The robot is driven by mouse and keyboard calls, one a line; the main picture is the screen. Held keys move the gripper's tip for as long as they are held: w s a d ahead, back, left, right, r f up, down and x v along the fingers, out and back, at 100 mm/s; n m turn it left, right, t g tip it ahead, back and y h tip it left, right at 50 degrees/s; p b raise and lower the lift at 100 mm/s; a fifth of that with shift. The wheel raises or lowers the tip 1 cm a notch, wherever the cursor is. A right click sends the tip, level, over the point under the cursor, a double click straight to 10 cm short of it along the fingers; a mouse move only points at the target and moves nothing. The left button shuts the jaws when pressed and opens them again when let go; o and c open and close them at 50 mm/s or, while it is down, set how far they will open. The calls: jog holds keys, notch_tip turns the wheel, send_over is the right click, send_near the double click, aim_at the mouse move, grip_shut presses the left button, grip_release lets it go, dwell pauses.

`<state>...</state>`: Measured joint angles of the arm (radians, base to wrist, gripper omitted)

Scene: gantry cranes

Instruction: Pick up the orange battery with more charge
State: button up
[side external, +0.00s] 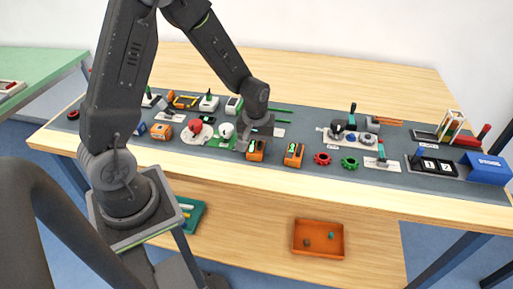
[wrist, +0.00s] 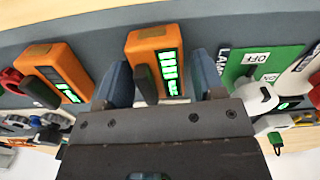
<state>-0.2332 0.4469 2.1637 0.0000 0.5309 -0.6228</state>
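Two orange batteries with green charge bars lie on the grey mat (side external: 220,118). One battery (wrist: 145,42) lies between my fingers in the wrist view; its display is lit along most of its length. In the side view this battery (side external: 257,154) is partly hidden beneath my gripper (side external: 255,143). The other battery (wrist: 57,66) shows fewer lit bars near one end; in the side view it lies just to the right (side external: 294,154). My gripper (wrist: 160,66) is open, its blue-grey fingers on either side of the fuller battery, with no clear grip on it.
A green lamp switch panel (wrist: 262,65) lies right of my fingers in the wrist view. Red (side external: 322,158) and green (side external: 349,162) knobs lie right of the batteries in the side view. An orange tray (side external: 318,252) sits on the lower shelf.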

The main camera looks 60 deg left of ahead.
aim_at(256, 145)
jog(key=c, duration=0.7)
jog(key=shift+o, duration=0.2)
jog(key=shift+r, duration=0.1)
jog(key=shift+r, duration=3.7)
